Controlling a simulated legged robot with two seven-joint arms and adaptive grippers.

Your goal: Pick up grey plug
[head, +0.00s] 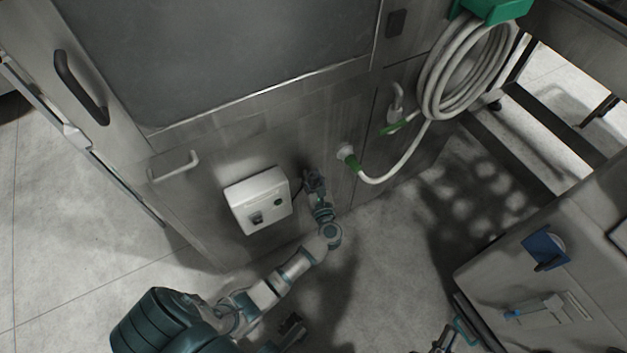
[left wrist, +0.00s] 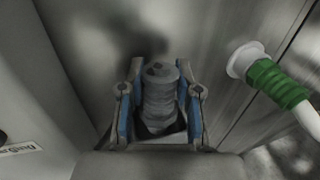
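The grey plug (left wrist: 160,98) is a ribbed, rounded cylinder, seen in the left wrist view between the fingers of my left gripper (left wrist: 160,105). The blue-padded fingers stand on both sides of it, with narrow gaps, so the gripper looks open around it. In the head view my left gripper (head: 314,180) is low against the steel machine panel, just right of a white box; the plug cannot be made out there. My right gripper (head: 444,340) is partly in view at the bottom edge, away from the plug; its fingers are unclear.
The white box (head: 258,200) with a switch is mounted beside my left gripper. A hose fitting with a green collar (head: 348,157) projects to its right, joined to a coiled white hose (head: 465,75). A grey cabinet (head: 490,262) stands at lower right. Open floor lies between.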

